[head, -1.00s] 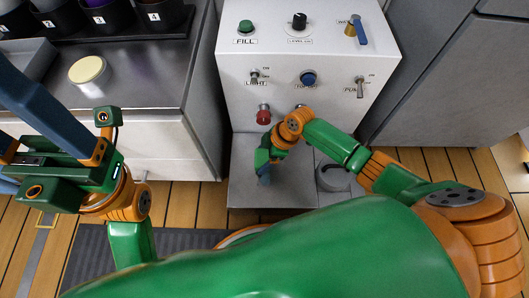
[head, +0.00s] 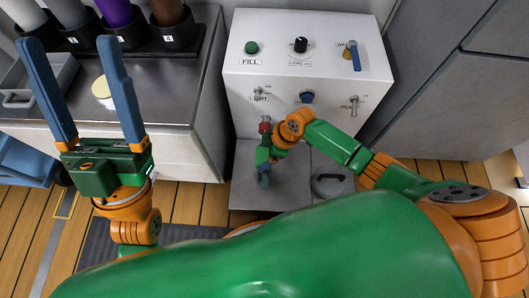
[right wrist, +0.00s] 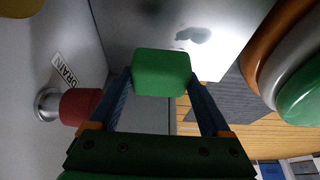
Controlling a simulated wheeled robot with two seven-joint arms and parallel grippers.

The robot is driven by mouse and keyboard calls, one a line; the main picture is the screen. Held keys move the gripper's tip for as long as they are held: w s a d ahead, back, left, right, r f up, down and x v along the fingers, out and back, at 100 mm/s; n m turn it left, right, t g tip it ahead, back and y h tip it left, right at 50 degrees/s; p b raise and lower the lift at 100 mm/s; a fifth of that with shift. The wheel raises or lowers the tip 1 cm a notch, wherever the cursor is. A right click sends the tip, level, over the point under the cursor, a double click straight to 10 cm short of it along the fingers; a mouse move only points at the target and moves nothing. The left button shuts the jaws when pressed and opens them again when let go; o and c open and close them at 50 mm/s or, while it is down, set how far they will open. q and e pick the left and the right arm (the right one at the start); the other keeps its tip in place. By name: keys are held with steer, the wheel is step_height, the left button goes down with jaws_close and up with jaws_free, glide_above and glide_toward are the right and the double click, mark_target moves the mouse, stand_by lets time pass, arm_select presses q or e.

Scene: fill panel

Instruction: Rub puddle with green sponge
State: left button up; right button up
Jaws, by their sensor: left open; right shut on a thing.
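The green sponge (right wrist: 161,73) is held between the two blue fingers of my right gripper (right wrist: 160,85) in the right wrist view. Beyond it, a small dark wet patch, the puddle (right wrist: 193,35), lies on the pale grey surface. The sponge appears apart from the puddle; its exact height is unclear. In the head view my right gripper (head: 263,178) is over the panel's low grey ledge, and I cannot make out the puddle there. My left gripper (head: 69,48) is open and empty, its fingers pointing up the picture beside the steel counter.
The white panel (head: 300,75) carries a green fill button, knobs and switches. A red drain knob (right wrist: 82,107) sticks out close to my right gripper. A round grey lid (head: 332,181) is on the ledge's right. The counter (head: 160,85) holds a cream disc, a tray and dark cups.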

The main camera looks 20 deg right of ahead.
steer(key=shift+r+p, duration=0.8)
steer(key=shift+p, duration=0.05)
arm_select(q)
steer(key=w+f+n+g+y, duration=0.1)
steer(key=w+f+g+y, duration=0.3)
steer(key=w+f+g, duration=0.1)
steer(key=shift+w+d+f+n, duration=0.3)
steer(key=shift+w+d+f, duration=0.1)
steer(key=shift+w+f, duration=0.4)
arm_select(e)
steer(key=shift+r, duration=0.1)
arm_select(q)
steer(key=shift+w+r, duration=0.1)
